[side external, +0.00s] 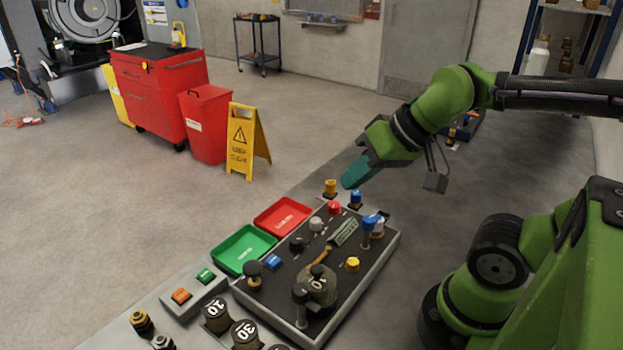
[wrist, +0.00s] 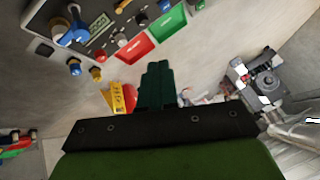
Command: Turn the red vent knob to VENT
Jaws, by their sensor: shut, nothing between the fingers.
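The red vent knob (side external: 334,208) stands near the far edge of the dark control panel (side external: 337,293). In the wrist view the red knob (wrist: 121,40) is small, near the panel's edge, and its marking cannot be read. My gripper (side external: 347,184) has teal fingers pressed together, with nothing between them. It hangs in the air near the panel's far corner, apart from the red knob.
A blue-topped lever (side external: 371,222), a black knob (side external: 316,224) and a yellow knob (side external: 352,264) crowd the panel. Brass (side external: 330,187) and blue (side external: 355,198) fittings stand beyond its far edge. Red (side external: 283,217) and green (side external: 243,250) trays lie along its left side.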

